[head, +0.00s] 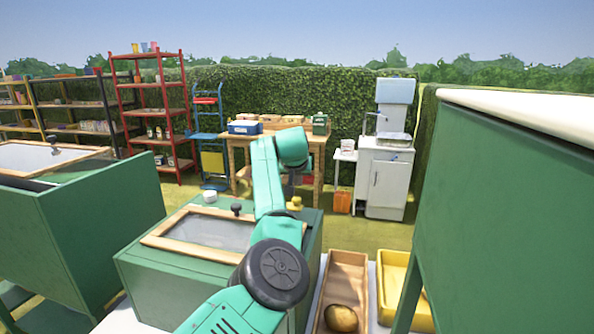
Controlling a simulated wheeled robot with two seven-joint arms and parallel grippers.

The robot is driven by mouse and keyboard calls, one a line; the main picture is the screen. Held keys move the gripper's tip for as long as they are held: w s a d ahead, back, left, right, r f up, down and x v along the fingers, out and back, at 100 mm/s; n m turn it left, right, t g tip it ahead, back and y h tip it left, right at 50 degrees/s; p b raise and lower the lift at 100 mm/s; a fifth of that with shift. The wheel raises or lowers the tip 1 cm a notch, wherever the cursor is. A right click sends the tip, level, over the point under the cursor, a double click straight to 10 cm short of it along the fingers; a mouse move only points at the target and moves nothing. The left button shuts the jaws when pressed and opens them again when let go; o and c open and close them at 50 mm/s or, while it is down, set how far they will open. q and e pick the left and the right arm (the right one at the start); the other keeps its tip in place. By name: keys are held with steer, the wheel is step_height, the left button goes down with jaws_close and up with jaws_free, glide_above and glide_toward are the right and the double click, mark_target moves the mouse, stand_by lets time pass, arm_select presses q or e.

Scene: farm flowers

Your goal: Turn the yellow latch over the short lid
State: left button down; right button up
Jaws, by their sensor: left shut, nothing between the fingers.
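A green box (150,272) stands in front of me with a wood-framed, glazed lid (205,230) lying closed on its top. A black knob (236,208) stands on the lid's far side. A small yellow latch (295,203) shows near the box's far right corner, right of the lid's frame; how it is turned is too small to tell. My left gripper (289,194) points down right by the latch, shut and empty. Whether it touches the latch I cannot tell. My left arm covers the lid's right part. My right gripper is not in view.
Another green box (90,225) with a lid stands at the left, and a tall green wall (510,200) rises close at the right. A wooden tray (345,280) and a yellow bin (393,285) lie right of the middle box. A wooden table (235,145) stands behind.

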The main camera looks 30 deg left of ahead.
arm_select(q)
steer(key=shift+a+f, duration=0.1)
steer(key=shift+f, duration=0.55)
steer(key=shift+s+d+f, duration=0.1)
steer(key=shift+s+d, duration=0.35)
steer(key=shift+s, duration=0.35)
steer(key=shift+s+d+f, duration=0.1)
steer(key=shift+s+d, duration=0.2)
steer(key=shift+s, duration=0.45)
steer(key=shift+a+b, duration=0.15)
steer(key=shift+b, duration=0.15)
